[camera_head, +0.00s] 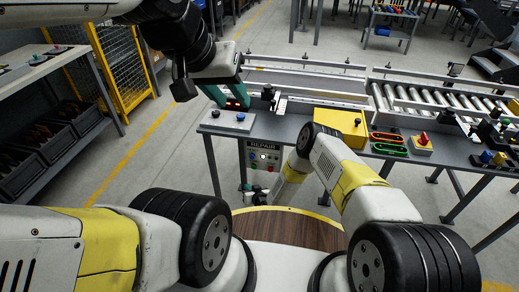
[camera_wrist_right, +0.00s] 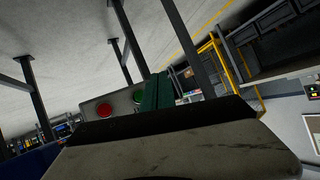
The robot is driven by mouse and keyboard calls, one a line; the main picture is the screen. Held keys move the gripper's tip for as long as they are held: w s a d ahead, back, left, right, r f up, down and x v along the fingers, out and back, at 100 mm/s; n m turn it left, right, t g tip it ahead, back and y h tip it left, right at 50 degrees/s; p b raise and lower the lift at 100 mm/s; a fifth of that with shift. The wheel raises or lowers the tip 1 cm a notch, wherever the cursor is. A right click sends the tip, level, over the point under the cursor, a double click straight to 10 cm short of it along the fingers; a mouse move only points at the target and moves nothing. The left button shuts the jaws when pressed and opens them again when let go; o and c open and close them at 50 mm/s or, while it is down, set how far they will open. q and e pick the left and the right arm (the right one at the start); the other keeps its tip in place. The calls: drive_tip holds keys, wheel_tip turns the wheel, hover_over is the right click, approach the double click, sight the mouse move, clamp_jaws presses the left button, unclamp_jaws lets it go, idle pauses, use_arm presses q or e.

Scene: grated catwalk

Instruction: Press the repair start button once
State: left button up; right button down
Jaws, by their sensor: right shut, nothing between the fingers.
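The grey panel marked REPAIR (camera_head: 263,146) hangs below the front edge of the workbench in the head view, with several small round buttons. In the right wrist view, a grey panel (camera_wrist_right: 90,108) carries a red button (camera_wrist_right: 105,110) and a green button (camera_wrist_right: 138,97). My right gripper (camera_wrist_right: 158,92) has its teal fingers together, right beside the green button in that picture. I cannot tell whether they touch it. The fingers partly cover the panel. My left gripper (camera_head: 231,102) has teal fingers apart above the bench's left end.
Bench legs flank the panel. A roller conveyor lies behind.

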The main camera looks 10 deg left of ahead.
sight(254, 167)
drive_tip(key=shift+w, duration=0.1)
drive_tip(key=w, duration=0.8)
drive_tip(key=shift+w+d, duration=0.15)
drive_tip(key=shift+w, duration=0.15)
drive_tip(key=shift+w, duration=0.1)
idle(1.9)
drive_tip(key=shift+w, duration=0.3)
drive_tip(key=shift+w+r, duration=0.1)
drive_tip(key=shift+w, duration=0.75)
idle(1.0)
drive_tip(key=shift+s, duration=1.25)
drive_tip(key=shift+s, duration=0.1)
